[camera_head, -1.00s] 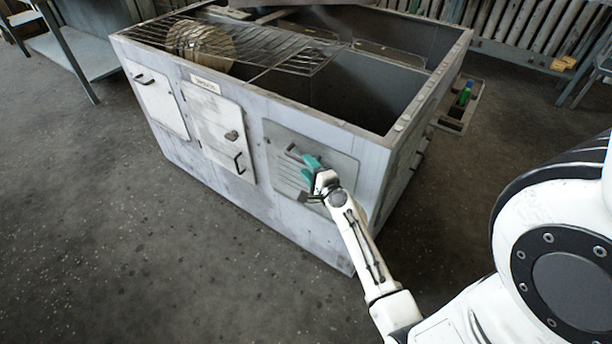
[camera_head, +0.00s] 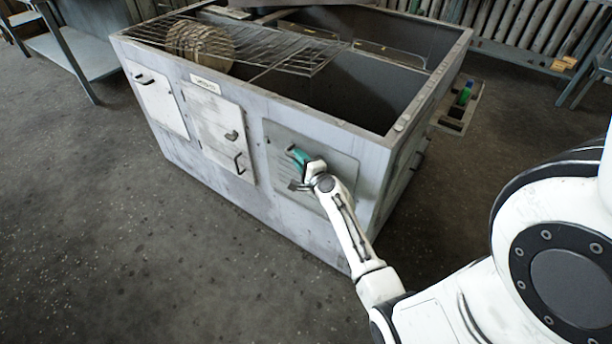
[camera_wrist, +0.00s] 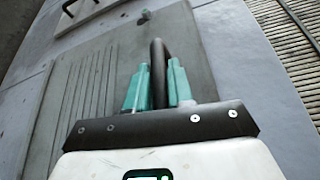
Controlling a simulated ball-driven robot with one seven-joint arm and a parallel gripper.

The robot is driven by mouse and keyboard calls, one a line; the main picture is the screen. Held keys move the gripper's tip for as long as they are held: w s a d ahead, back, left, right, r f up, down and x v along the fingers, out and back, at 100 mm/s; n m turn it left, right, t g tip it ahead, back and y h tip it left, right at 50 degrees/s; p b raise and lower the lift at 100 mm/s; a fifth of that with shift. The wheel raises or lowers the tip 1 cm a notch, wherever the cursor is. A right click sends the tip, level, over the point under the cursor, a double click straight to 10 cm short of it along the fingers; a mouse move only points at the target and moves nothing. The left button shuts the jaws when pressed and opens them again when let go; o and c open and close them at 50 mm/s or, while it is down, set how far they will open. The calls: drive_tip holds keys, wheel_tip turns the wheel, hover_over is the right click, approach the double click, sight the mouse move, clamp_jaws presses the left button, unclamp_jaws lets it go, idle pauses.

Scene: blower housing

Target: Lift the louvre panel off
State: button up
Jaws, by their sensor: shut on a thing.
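The louvre panel (camera_head: 340,168) is a grey plate with a row of slots, on the right part of the front wall of the housing (camera_head: 230,190). It also shows in the wrist view (camera_wrist: 75,100), slots to the left. My wrist and forearm hide part of the panel in the head view. I cannot tell whether the panel stands off the wall.
Two white doors with dark handles are left of the panel, one (camera_head: 220,135) close by. A wire rack (camera_head: 290,52) with a round ribbed part (camera_head: 200,47) lies over the open top. A small tray (camera_head: 458,112) is at the right side. The floor in front is clear.

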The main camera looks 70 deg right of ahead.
clamp_jaws()
drive_tip(key=shift+r, duration=0.1)
drive_tip(key=shift+s+a+r, duration=0.1)
drive_tip(key=shift+s+r, duration=0.05)
drive_tip(key=shift+r, duration=0.05)
drive_tip(key=s+a+r+p, duration=0.5)
drive_tip(key=s+a+r, duration=0.25)
drive_tip(key=s, duration=0.25)
drive_tip(key=w+a+p, duration=0.1)
drive_tip(key=a+p, duration=0.2)
drive_tip(key=a, duration=0.5)
drive_tip(key=shift+w+a, duration=0.15)
drive_tip(key=shift+a, duration=0.25)
